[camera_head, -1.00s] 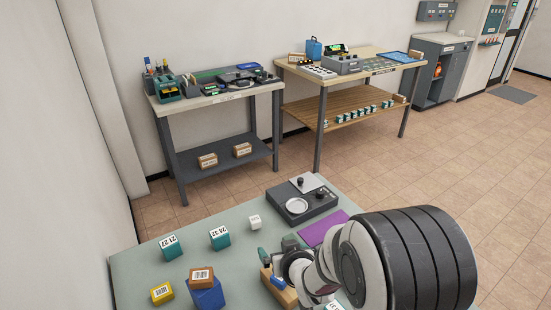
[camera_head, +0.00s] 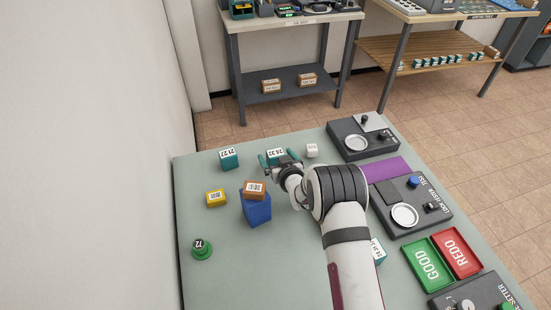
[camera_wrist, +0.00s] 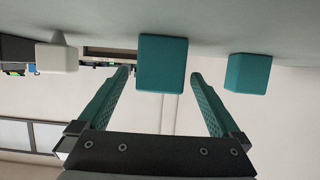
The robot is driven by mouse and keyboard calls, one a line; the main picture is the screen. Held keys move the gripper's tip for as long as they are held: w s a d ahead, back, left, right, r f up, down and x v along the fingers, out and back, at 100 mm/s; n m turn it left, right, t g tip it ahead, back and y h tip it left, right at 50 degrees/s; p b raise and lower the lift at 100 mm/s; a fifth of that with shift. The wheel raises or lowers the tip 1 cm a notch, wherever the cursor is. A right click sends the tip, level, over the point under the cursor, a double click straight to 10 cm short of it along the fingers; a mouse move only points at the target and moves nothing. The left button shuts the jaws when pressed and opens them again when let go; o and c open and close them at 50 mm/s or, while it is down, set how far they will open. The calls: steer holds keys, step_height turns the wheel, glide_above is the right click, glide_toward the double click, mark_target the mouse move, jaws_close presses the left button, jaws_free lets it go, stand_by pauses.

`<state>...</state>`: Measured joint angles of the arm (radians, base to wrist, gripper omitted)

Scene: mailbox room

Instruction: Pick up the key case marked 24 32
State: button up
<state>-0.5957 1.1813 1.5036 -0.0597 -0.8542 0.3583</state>
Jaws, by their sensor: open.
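The teal key case whose label reads 24 32 (camera_head: 276,153) stands upright on the pale green table in the head view. My gripper (camera_head: 276,158) is open at this case, with one teal finger on each side of it. In the wrist view the case (camera_wrist: 162,62) is centred between and beyond the fingertips (camera_wrist: 158,72). Its label does not show there. I see gaps on both sides and cannot tell how far the fingers reach around it.
A similar teal case marked 21 27 (camera_head: 229,159) stands to the left, and a white block (camera_head: 312,150) to the right. A brown box (camera_head: 255,190) sits on a blue block (camera_head: 257,211) close to my wrist. A yellow box (camera_head: 215,198) is further left.

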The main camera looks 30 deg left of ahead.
steer(key=shift+w+a+f, duration=0.25)
steer(key=shift+w+a, duration=0.15)
steer(key=c, duration=1.5)
steer(key=shift+r, duration=0.15)
